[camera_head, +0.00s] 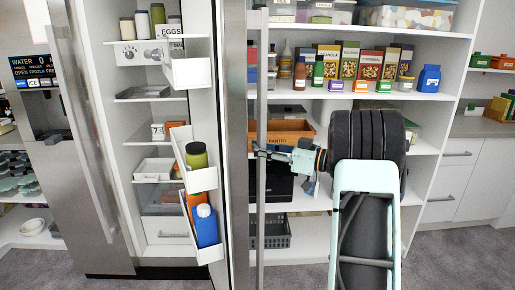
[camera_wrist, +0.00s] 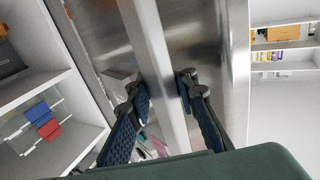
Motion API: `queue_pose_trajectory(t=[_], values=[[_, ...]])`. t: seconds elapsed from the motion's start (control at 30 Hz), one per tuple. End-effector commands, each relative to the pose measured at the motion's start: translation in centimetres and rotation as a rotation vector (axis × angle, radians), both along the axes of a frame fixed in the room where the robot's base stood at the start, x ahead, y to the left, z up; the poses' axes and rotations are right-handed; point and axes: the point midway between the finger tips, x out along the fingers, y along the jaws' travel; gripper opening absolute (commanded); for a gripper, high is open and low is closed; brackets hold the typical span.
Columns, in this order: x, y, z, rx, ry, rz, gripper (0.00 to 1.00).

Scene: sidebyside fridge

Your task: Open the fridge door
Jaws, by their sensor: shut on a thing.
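The right fridge door (camera_head: 234,130) stands wide open, seen nearly edge-on in the head view. Its inner bins hold bottles and face left toward the lit interior. Its long vertical metal handle (camera_head: 262,215) is on the outer side, facing right. My gripper (camera_head: 260,150) is at about mid-height of this handle. In the wrist view, the handle (camera_wrist: 158,50) runs between the two fingers of my gripper (camera_wrist: 164,92), which is shut on it. The left fridge door (camera_head: 95,225), with a dispenser panel and its own handle, is on the left.
Fridge shelves (camera_head: 145,98) with jars and boxes show behind the open door. Pantry shelves (camera_head: 345,95) with boxes, jars and baskets stand behind my arm. White drawers (camera_head: 455,180) are at the right. Grey floor (camera_head: 440,265) is clear at the lower right.

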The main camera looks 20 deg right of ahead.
Motion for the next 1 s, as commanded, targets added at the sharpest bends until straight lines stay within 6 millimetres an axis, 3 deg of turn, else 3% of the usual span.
queue_pose_trajectory(t=[0.03, 0.63, 0.67, 0.8, 1.0], values=[[-0.61, -0.71, -0.85, -0.003, 0.019, 0.000, 0.00], [-0.58, -0.69, -0.88, -0.003, 0.019, 0.009, 0.00], [-0.58, -0.69, -0.88, -0.003, 0.019, 0.009, 0.19], [-0.52, -0.72, -0.78, -0.003, 0.017, 0.008, 0.35], [-0.35, -0.42, -0.55, -0.003, 0.013, 0.011, 0.39]])
